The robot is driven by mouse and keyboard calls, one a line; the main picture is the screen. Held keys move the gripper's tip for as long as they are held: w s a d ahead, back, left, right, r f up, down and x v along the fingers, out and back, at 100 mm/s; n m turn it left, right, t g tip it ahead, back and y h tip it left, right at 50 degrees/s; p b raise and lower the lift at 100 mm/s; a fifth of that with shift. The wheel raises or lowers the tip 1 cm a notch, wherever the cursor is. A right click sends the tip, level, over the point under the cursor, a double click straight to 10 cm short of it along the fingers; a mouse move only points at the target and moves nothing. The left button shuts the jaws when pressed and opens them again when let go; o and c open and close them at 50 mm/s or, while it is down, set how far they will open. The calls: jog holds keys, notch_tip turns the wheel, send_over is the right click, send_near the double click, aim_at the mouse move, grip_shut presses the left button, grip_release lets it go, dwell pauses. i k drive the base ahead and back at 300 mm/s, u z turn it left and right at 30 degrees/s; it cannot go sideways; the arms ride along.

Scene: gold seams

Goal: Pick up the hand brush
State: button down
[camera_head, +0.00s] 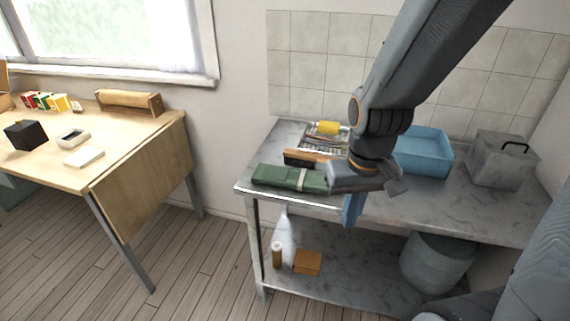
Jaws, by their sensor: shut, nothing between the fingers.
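What looks like the hand brush (304,157), with a tan wooden back and dark bristles, lies on the metal table (440,204) behind a folded green cloth bundle (288,178). Its right end runs close to my gripper and is partly hidden there. My gripper (364,183) hangs from my arm over the front edge of the table, to the right of the brush and the green bundle. It is shut and holds nothing. Its fingertips are hard to make out.
A tray (331,132) with a yellow item stands behind the brush. A blue bin (425,152) and a grey metal box (500,160) stand to the right. A blue cloth-like thing (352,209) hangs at the front edge. A wooden desk (45,173) is at left.

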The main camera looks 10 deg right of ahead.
aim_at(304, 159)
jog(key=u, duration=1.3)
jog(key=i, duration=1.05)
jog(key=z, duration=1.7)
